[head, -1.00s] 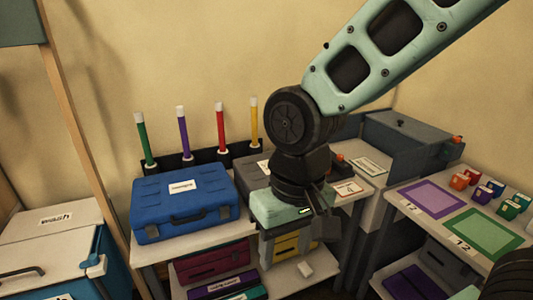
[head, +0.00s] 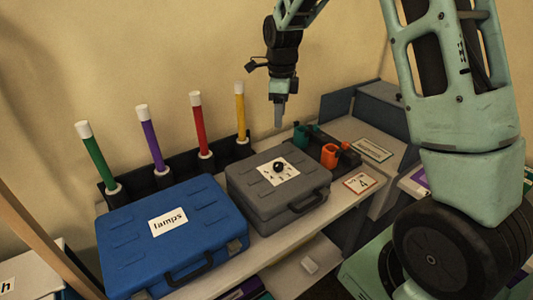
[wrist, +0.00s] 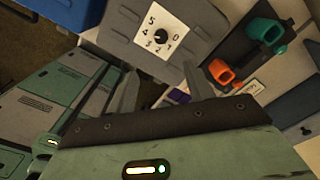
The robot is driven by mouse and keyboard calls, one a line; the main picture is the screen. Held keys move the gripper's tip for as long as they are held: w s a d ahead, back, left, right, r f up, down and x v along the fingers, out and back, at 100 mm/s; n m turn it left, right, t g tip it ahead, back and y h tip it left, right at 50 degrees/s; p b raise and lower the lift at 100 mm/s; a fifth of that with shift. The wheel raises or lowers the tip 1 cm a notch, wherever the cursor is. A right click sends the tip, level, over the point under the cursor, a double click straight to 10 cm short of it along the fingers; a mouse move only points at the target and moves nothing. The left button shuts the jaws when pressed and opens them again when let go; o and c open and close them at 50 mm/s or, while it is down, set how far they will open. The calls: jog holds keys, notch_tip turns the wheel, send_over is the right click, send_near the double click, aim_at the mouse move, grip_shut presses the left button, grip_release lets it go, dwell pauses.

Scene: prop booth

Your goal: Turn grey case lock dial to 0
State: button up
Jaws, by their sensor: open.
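The grey case (head: 252,197) lies shut on the bench, right of a blue case. Its black lock dial (head: 279,167) sits on a white plate on the lid. In the wrist view the grey case (wrist: 126,43) shows at the top, with the dial (wrist: 161,37) ringed by digits from 0 to 5. I cannot tell which digit the dial points to. My gripper (head: 280,118) hangs fingers down above and behind the dial, apart from it. In the wrist view my gripper (wrist: 161,88) is open and empty, its two fingers spread below the dial.
The blue case (head: 130,240) labelled "lamps" stands close on the left. Upright green, purple, red and yellow tubes (head: 203,125) stand in a dark rack behind.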

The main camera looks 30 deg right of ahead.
aim_at(278, 164)
notch_tip(278, 164, down, 17)
jog(key=p, duration=0.4)
jog(key=shift+d+f, duration=0.1)
jog(key=shift+f, duration=0.1)
jog(key=c, duration=1)
